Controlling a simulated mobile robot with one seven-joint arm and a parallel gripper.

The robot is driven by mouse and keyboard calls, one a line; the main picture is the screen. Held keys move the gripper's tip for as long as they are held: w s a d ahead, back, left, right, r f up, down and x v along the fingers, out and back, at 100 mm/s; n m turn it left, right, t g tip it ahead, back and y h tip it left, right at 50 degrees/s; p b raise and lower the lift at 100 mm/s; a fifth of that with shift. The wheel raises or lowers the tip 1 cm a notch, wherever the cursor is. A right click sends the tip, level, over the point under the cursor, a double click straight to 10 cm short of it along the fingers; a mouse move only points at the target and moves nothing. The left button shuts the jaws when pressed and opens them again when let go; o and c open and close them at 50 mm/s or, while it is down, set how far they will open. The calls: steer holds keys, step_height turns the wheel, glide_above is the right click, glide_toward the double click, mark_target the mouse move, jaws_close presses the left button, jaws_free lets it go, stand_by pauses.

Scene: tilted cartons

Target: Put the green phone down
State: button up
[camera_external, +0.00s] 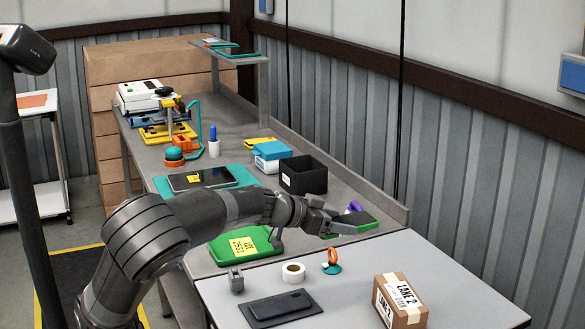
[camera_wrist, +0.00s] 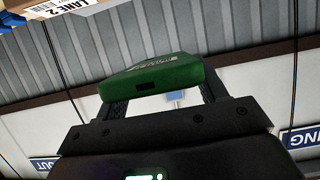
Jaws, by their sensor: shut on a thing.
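The green phone (camera_wrist: 155,78) is held between the two fingers of my gripper (camera_wrist: 162,93) in the wrist view. Its green casing and a small dark slot face that camera. In the external view my gripper (camera_external: 332,215) is over the right side of the bench, near the back edge of the light grey table. A flat dark shape with a green edge (camera_external: 340,229) shows at its fingertips. I cannot tell there whether the phone touches anything below.
The light table (camera_external: 460,285) holds a "LANE 2" carton (camera_external: 401,300), a tape roll (camera_external: 293,272), a dark flat device (camera_external: 281,308) and an orange-teal item (camera_external: 332,262). A black open bin (camera_external: 303,174) and a green case (camera_external: 240,247) stand on the bench. The table's right side is clear.

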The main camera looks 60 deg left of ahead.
steer(key=a+r, duration=0.2)
steer(key=r, duration=0.1)
steer(key=a+r, duration=0.1)
steer(key=r, duration=0.1)
steer(key=shift+a, duration=0.25)
steer(key=s+a+r, duration=0.2)
steer(key=a+r, duration=0.1)
steer(key=a, duration=0.7)
steer(key=s+a+r, duration=0.2)
steer(key=a+r, duration=0.1)
steer(key=a, duration=0.7)
steer(key=s+a+f, duration=0.4)
steer(key=a+f, duration=0.6)
steer(key=a, duration=0.2)
steer(key=s+a+f, duration=0.4)
steer(key=a+f, duration=0.6)
steer(key=a, duration=0.3)
steer(key=shift+s+f, duration=0.15)
steer(key=shift+f, duration=0.2)
steer(key=s+a+f, duration=0.1)
steer(key=a+f, duration=0.1)
steer(key=a, duration=0.1)
steer(key=s+a+f, duration=0.2)
steer(key=a, duration=0.2)
steer(key=s+a+f, duration=0.1)
steer(key=a+f, duration=0.2)
steer(key=shift+s+a, duration=0.3)
steer(key=shift+s, duration=0.05)
steer(key=shift+f, duration=1.75)
